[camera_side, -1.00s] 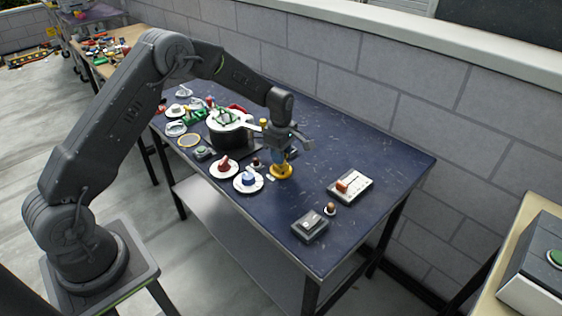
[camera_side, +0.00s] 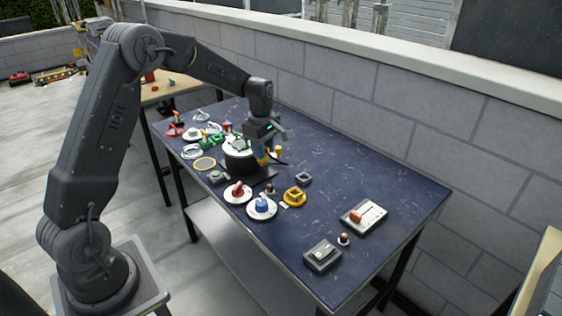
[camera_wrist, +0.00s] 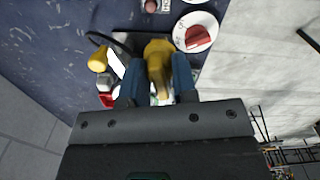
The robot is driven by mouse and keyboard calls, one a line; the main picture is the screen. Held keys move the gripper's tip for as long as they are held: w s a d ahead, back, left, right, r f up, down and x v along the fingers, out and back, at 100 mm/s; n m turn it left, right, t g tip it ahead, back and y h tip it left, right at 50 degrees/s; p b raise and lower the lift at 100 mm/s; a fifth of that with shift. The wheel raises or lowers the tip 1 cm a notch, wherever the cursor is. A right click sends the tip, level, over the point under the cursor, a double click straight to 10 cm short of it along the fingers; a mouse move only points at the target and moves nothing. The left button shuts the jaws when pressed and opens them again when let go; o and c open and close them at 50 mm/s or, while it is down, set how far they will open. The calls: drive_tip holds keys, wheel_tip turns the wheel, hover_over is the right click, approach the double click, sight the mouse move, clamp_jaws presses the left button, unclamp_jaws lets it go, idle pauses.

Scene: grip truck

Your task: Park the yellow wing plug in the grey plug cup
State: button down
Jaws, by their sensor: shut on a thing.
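The yellow wing plug (camera_wrist: 158,58) is between the blue fingers of my gripper (camera_wrist: 157,88) in the wrist view. My gripper (camera_side: 264,150) is shut on it and holds it above the table, beside the black round unit; the plug (camera_side: 263,160) shows only partly in the side view. A small grey square holder (camera_side: 303,178), which looks like the grey plug cup, stands on the table to the right of and below my gripper, apart from the plug. A yellow square-holed socket (camera_side: 294,197) sits in front of that holder, empty.
The black round unit (camera_side: 238,165) with a yellow-knobbed lever (camera_side: 277,152) stands close to my gripper. White dials with a red knob (camera_side: 238,192) and a blue knob (camera_side: 261,207) lie in front. A switch plate (camera_side: 364,217) and grey box (camera_side: 322,255) stand right. The back right table is clear.

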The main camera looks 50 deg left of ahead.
wheel_tip(320, 180, up, 6)
drive_tip(key=s+a, duration=0.1)
drive_tip(key=a, duration=0.1)
drive_tip(key=w+d+m, duration=0.3)
drive_tip(key=w+d, duration=0.2)
drive_tip(key=w, duration=1)
drive_tip(key=shift+s+d+f, duration=0.1)
drive_tip(key=shift+s+f, duration=0.05)
drive_tip(key=shift+f, duration=3.35)
drive_tip(key=shift+s+d+f, duration=0.1)
drive_tip(key=shift+f, duration=3.35)
drive_tip(key=shift+f, duration=0.15)
drive_tip(key=shift+f, duration=0.35)
drive_tip(key=shift+f, duration=0.95)
drive_tip(key=c, duration=0.5)
unclamp_jaws()
